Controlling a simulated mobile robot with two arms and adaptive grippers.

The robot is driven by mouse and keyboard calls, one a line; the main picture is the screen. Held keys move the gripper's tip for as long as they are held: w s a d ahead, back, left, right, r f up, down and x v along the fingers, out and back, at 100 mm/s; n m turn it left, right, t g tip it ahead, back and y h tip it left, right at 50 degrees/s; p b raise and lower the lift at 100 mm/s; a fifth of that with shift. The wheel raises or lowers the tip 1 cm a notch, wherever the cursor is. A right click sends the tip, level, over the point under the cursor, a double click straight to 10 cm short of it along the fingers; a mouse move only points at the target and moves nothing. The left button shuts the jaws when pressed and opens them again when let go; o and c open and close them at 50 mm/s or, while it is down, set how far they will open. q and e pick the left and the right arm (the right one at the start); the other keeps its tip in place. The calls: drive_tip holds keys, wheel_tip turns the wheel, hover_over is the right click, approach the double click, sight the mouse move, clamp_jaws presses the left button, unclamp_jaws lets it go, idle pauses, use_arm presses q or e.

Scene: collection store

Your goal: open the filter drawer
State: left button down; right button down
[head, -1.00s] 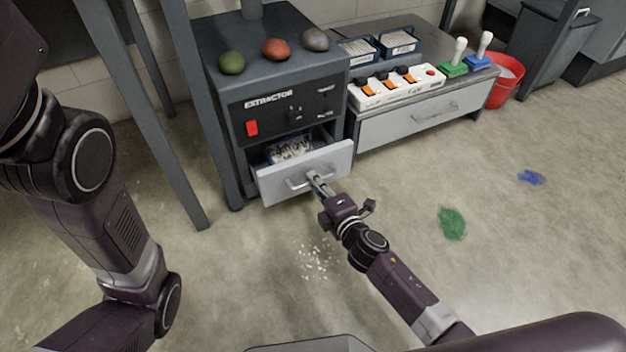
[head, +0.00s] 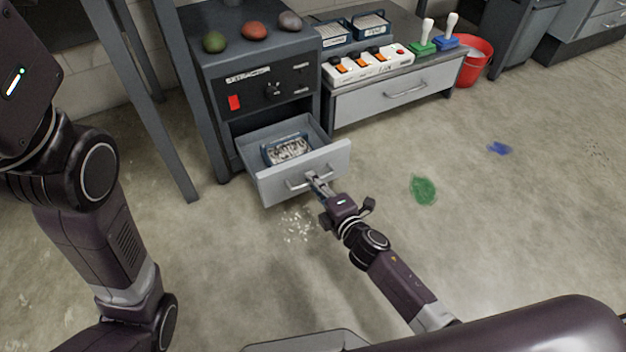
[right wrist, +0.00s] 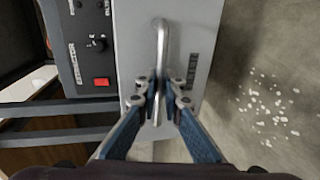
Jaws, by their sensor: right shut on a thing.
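The filter drawer (head: 330,162) is a light grey front with a bar handle, low in the dark grey extractor cabinet (head: 262,66). It stands well out from the cabinet, and a filter with a blue frame (head: 288,149) lies inside it. My right gripper (head: 316,181) is shut on the drawer handle (head: 296,184). In the right wrist view the fingers (right wrist: 162,90) close around the bar handle (right wrist: 161,45) in front of the drawer face. My left arm shows at the left of the head view, but its gripper is out of view.
White crumbs (head: 297,226), a green patch (head: 424,190) and a blue patch (head: 499,148) mark otherwise clear floor.

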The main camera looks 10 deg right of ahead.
drive_tip(key=c, duration=2.4)
unclamp_jaws()
drive_tip(key=v, duration=1.2)
